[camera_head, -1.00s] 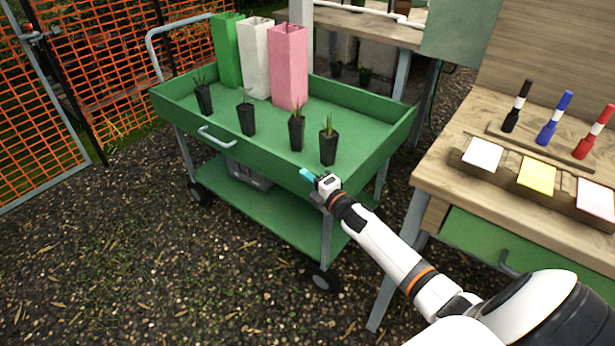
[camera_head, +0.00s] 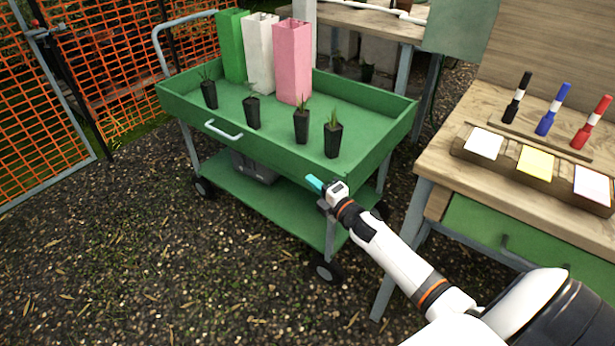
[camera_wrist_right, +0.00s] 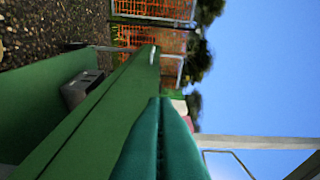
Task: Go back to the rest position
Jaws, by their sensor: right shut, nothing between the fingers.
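My right gripper (camera_head: 315,184) is shut and empty, its teal fingertips together. In the head view it is in front of the green cart (camera_head: 270,147), near its front right corner and below the tray's rim. In the right wrist view the closed teal fingers (camera_wrist_right: 160,142) fill the lower middle, with the cart's green side wall (camera_wrist_right: 100,115) beside them. I cannot tell from the pictures how wide the gap to the cart is. My left gripper is not in view.
A wooden bench (camera_head: 445,165) at right bears markers (camera_head: 553,109) and note pads (camera_head: 537,162). An orange fence (camera_head: 85,80) is at left. Gravel ground in front is clear.

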